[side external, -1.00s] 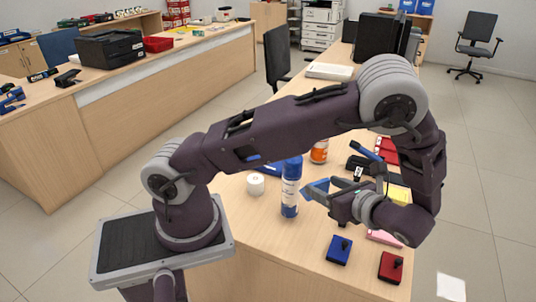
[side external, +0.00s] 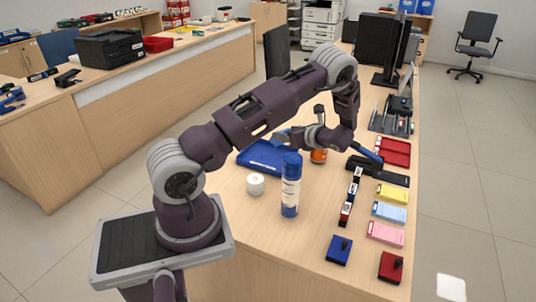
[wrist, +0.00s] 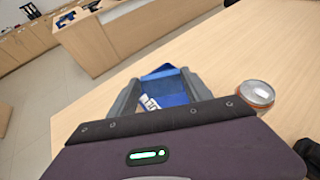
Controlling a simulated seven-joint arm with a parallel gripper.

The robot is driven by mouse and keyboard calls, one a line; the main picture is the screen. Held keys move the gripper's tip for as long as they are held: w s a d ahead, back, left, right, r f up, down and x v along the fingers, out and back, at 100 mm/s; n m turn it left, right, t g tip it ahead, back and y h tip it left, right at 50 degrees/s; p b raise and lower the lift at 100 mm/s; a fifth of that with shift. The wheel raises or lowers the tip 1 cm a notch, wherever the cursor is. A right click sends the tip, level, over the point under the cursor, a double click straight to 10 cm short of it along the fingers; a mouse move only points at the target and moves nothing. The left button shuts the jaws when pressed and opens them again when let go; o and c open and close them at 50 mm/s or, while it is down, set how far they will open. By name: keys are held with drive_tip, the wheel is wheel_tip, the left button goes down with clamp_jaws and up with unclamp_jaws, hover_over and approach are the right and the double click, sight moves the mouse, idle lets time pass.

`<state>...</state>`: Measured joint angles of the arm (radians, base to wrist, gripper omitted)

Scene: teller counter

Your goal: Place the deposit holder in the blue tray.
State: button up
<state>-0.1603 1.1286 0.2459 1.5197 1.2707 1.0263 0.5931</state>
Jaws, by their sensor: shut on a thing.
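The blue tray (side external: 250,155) lies flat on the counter, left of the orange jar. My gripper (side external: 288,138) is above the counter near the tray's back right part in the side view. It is shut on the blue deposit holder (side external: 279,138), which sticks out to the left of the fingers. In the wrist view, blue surfaces and a white label show between the fingers (wrist: 160,98). There I cannot clearly separate the holder (wrist: 175,86) from the tray behind it. The gap between holder and tray is hard to judge.
A blue spray can (side external: 290,190) and a white roll (side external: 255,184) stand in front of the tray. The orange jar (side external: 318,156) stands close right of it, also in the wrist view (wrist: 255,93). Stamps, note pads and a red tray (side external: 395,152) line the right side.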

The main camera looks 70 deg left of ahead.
drive_tip(key=s+a+f+n+g, duration=0.2)
drive_tip(key=s+a, duration=0.3)
drive_tip(key=a, duration=0.2)
drive_tip(key=f, duration=0.9)
drive_tip(key=shift+s+f, duration=0.35)
drive_tip(key=o, duration=1.4)
drive_tip(key=shift+f, duration=0.1)
drive_tip(key=shift+w+d+r+h, duration=0.1)
drive_tip(key=shift+d+r+h, duration=0.1)
drive_tip(key=shift+h, duration=0.1)
drive_tip(key=v, duration=1.1)
drive_tip(key=shift+w+d+r, duration=0.1)
drive_tip(key=shift+d, duration=0.15)
